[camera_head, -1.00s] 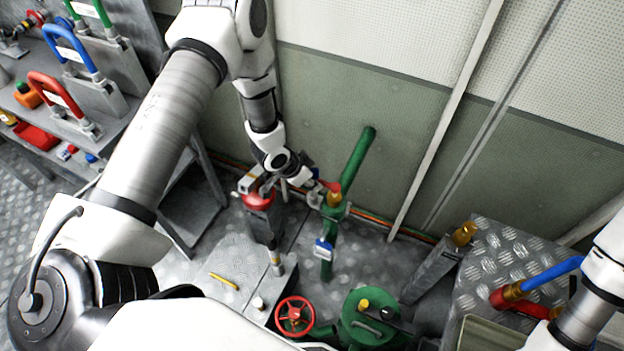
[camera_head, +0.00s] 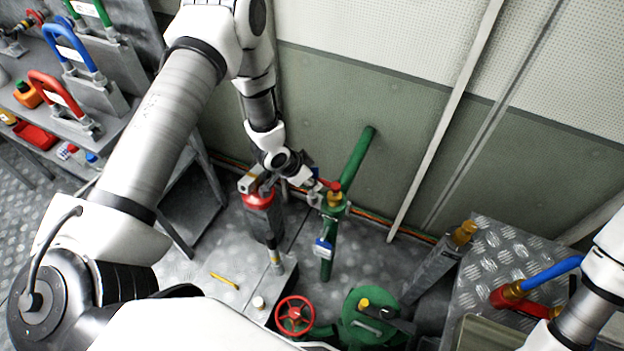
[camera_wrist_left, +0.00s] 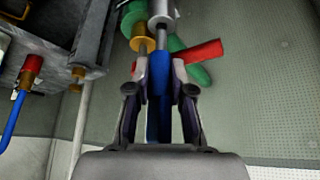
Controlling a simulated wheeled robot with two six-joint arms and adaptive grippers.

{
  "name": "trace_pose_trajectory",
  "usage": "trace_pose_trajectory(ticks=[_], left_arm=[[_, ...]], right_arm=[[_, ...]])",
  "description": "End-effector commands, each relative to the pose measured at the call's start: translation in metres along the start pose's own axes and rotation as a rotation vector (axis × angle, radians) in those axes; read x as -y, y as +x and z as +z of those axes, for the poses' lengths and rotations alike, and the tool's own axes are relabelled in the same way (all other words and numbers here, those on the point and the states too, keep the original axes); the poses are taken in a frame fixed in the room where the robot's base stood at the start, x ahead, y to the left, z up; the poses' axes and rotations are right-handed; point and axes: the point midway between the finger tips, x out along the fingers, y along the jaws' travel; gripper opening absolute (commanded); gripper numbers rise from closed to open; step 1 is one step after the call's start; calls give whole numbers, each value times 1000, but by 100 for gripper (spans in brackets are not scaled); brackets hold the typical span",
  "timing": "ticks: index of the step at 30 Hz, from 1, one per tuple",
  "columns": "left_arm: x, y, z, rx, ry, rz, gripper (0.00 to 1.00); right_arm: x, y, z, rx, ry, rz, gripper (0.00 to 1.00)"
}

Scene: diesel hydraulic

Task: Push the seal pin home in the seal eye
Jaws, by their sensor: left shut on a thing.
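My left gripper (camera_head: 322,194) is low by the wall, at the top of an upright green pipe with a brass collar (camera_head: 335,198). In the left wrist view the left gripper (camera_wrist_left: 159,72) is shut on a blue piece (camera_wrist_left: 159,95), which looks like the seal pin. Its far end lies in line with a pale grey cylinder (camera_wrist_left: 161,10). I cannot tell whether they touch or how deep the pin sits. The seal eye cannot be made out for sure. A red lever (camera_wrist_left: 198,51) lies just right of the fingertips. My right gripper is out of view.
A red-topped cylinder (camera_head: 259,200) stands close left of the gripper. A blue-and-white tag (camera_head: 323,249) hangs on the green pipe. A red handwheel (camera_head: 295,315) and a green vessel (camera_head: 362,325) are in front. A tread-plate box (camera_head: 500,250) stands at the right.

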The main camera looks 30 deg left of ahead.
Motion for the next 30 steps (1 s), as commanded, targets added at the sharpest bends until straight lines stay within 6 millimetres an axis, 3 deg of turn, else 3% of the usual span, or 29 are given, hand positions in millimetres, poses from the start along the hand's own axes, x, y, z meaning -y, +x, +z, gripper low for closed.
trace_pose_trajectory(ticks=[30], left_arm=[[0, 12, 7, 0, 0, 0, 0]], right_arm=[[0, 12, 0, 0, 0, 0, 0]])
